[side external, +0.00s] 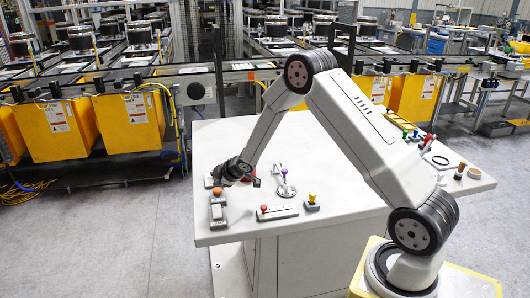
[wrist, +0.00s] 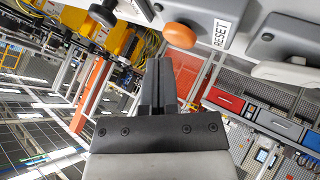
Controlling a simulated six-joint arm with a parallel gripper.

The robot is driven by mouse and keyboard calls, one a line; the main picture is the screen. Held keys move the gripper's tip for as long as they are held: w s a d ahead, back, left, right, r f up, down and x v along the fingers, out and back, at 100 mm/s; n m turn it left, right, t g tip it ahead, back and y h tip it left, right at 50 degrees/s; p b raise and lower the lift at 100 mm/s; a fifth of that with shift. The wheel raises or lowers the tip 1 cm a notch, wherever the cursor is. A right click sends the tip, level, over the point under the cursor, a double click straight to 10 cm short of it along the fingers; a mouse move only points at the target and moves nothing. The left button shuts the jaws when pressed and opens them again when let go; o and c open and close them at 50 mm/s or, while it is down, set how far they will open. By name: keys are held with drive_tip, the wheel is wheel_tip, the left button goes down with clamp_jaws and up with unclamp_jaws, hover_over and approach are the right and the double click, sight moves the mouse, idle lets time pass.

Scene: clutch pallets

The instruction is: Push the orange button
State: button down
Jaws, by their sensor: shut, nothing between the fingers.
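The orange button (side external: 217,191) is a rounded cap on a grey box near the left edge of the white table. In the wrist view the orange button (wrist: 180,35) sticks out of a grey housing with a RESET label (wrist: 221,33). My gripper (side external: 255,182) is low over the table, just behind and to the right of the button in the side view. In the wrist view my gripper (wrist: 158,62) has its dark fingers together and empty. The button appears just beyond and slightly right of the fingertips, with no contact visible.

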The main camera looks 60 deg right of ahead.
sight(219, 190)
drive_tip(key=shift+r, duration=2.9)
